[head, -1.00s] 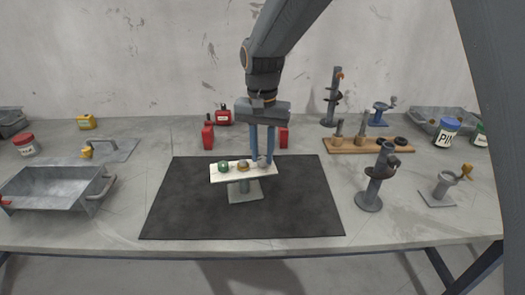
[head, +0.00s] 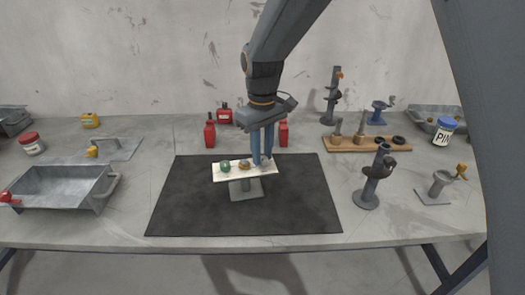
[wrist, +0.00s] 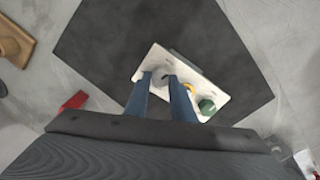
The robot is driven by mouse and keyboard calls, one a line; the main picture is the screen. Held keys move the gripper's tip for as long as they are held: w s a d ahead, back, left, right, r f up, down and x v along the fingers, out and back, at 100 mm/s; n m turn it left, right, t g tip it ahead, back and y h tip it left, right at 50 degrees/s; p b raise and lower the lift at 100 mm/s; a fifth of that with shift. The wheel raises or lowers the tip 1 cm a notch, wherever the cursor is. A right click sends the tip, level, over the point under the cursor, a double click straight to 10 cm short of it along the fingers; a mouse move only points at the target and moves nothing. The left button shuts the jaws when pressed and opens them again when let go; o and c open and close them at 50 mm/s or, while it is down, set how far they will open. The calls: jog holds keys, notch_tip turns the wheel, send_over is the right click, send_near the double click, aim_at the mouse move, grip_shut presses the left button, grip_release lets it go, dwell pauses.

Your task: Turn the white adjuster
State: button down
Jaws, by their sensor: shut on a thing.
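A white panel (head: 221,177) on a grey pedestal (head: 245,190) stands on the black mat, with a row of three knobs on top. The green knob (head: 225,167) is at the left and a yellow-based knob (head: 244,165) is in the middle. My gripper (head: 263,163) comes down from above with its blue fingers around the rightmost knob, the pale white-grey adjuster. In the wrist view the adjuster (wrist: 160,76) sits between the fingertips, partly hidden by them. The green knob (wrist: 207,106) also shows there, right of the fingers, clear of them.
The black mat (head: 180,205) is clear around the pedestal. Red bottles (head: 210,134) stand behind the panel. A grey post stand (head: 368,185) and a wooden rack (head: 345,148) are at the right. A metal tray (head: 62,190) is at the left.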

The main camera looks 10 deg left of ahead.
aim_at(262, 158)
jog(key=shift+n, duration=1.8)
jog(key=c, duration=1.5)
grip_release()
jog(key=shift+r, duration=0.15)
notch_tip(262, 158, up, 8)
jog(key=shift+s+f+b, duration=0.1)
jog(key=shift+f+b, duration=0.1)
jog(key=shift+b, duration=0.6)
